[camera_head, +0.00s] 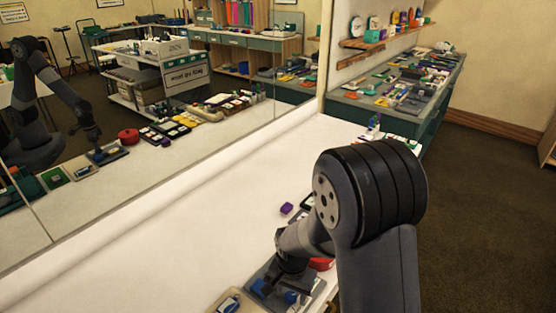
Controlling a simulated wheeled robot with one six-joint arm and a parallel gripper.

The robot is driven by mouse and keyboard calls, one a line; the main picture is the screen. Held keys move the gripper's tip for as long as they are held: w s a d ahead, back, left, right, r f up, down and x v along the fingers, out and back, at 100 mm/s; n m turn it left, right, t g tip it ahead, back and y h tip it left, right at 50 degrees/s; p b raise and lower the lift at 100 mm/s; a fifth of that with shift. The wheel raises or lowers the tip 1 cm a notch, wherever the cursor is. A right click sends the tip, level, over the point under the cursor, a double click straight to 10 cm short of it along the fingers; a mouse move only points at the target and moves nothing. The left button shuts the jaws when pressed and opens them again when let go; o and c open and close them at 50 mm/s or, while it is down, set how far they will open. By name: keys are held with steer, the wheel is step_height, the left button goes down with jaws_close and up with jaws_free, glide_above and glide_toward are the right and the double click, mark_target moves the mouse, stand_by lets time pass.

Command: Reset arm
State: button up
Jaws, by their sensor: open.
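My arm reaches down from the right, and my gripper (280,291) is low over a grey tray (318,288) near the bottom of the head view. Small blue objects (291,297) show right beside the fingers. My gripper is open. I cannot tell whether the fingers touch anything in the tray, and my arm hides part of it.
A beige tray (222,305) with a blue-and-white item lies left of the grey tray. A red round object (321,264) is partly behind my arm. A purple block (287,208) lies farther back. A large mirror (130,200) borders the white table (170,265), whose left part is clear.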

steer(key=m+p, duration=0.1)
steer(key=m, duration=0.2)
steer(key=shift+m, duration=0.3)
stand_by(0.4)
